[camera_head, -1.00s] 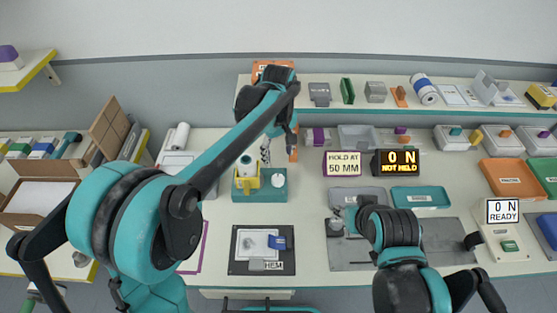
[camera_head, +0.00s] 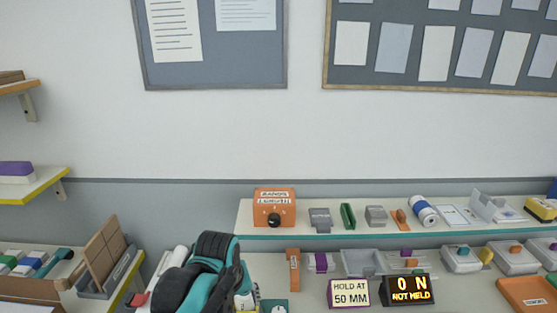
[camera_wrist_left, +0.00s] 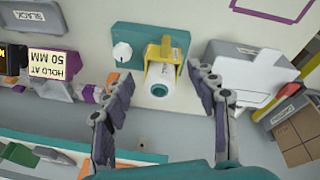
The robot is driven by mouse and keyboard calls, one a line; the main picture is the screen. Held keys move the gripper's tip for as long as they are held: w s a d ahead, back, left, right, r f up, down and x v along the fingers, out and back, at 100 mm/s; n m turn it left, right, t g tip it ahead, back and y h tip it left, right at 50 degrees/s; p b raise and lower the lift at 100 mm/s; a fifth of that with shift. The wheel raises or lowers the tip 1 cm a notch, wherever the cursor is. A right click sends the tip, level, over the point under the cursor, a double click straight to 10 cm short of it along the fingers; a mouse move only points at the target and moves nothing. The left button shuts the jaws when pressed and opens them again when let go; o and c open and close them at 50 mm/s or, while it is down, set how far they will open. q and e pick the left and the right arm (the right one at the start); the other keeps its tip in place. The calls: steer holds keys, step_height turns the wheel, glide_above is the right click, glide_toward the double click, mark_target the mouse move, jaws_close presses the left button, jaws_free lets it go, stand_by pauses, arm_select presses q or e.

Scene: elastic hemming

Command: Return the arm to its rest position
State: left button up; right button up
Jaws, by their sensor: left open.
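My left arm (camera_head: 205,272) shows at the bottom of the head view, folded up near the bench. Its fingers do not show clearly there. In the left wrist view my left gripper (camera_wrist_left: 158,92) is open and empty, its two dark fingers spread wide. Between and beyond them is a teal fixture (camera_wrist_left: 125,40) with a white knob (camera_wrist_left: 123,52) and a white roll (camera_wrist_left: 162,75) in a yellow holder (camera_wrist_left: 165,52). No finger visibly touches it. My right arm and gripper are not in view.
A raised shelf (camera_head: 300,238) carries an orange box (camera_head: 274,207) and several small items. A "HOLD AT 50 MM" sign (camera_head: 348,293) and a display reading "0 N NOT HELD" (camera_head: 405,290) stand below. A yellow-edged wall shelf (camera_head: 40,186) is at left.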

arm_select(q)
steer(key=s+a+f+m+t+b, duration=0.1)
steer(key=s+a+f+m+t, duration=0.1)
steer(key=s+a+f, duration=0.1)
steer(key=s+a+f+m+t, duration=0.2)
steer(key=s+a, duration=0.3)
steer(key=s, duration=0.3)
steer(key=shift+f+y+b, duration=0.3)
steer(key=shift+f+b, duration=0.05)
steer(key=shift+f, duration=0.1)
